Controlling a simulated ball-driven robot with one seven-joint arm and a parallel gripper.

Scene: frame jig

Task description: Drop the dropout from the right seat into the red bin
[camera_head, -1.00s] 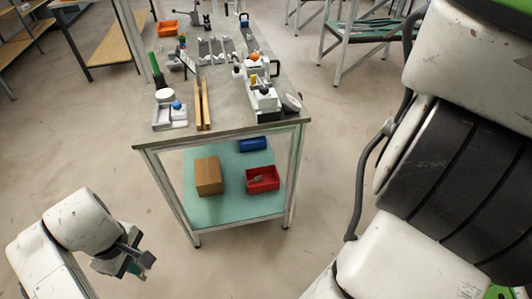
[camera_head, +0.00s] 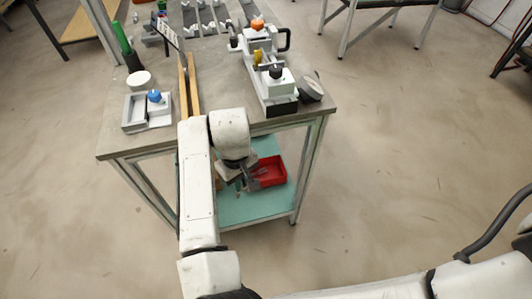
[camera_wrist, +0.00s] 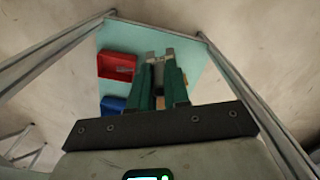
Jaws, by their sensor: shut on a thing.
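The red bin (camera_head: 274,172) sits on the green lower shelf of the bench, partly behind my arm. In the wrist view the red bin (camera_wrist: 117,67) is left of my fingers. My gripper (camera_head: 248,180) is low in front of the bench, just left of the bin in the head view. In the wrist view my gripper (camera_wrist: 160,62) points at the shelf, its green fingers shut on a small greyish piece (camera_wrist: 158,72), likely the dropout, mostly hidden between them. The gripper is beside the bin in the picture, not over it. I cannot make out the right seat.
The bench top (camera_head: 225,95) is above the shelf (camera_head: 256,205) and bears a fixture (camera_head: 272,82), wooden rails and a grey tray (camera_head: 147,112). A blue bin (camera_wrist: 112,104) is beside the red one. Bench legs (camera_head: 310,170) flank the shelf opening.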

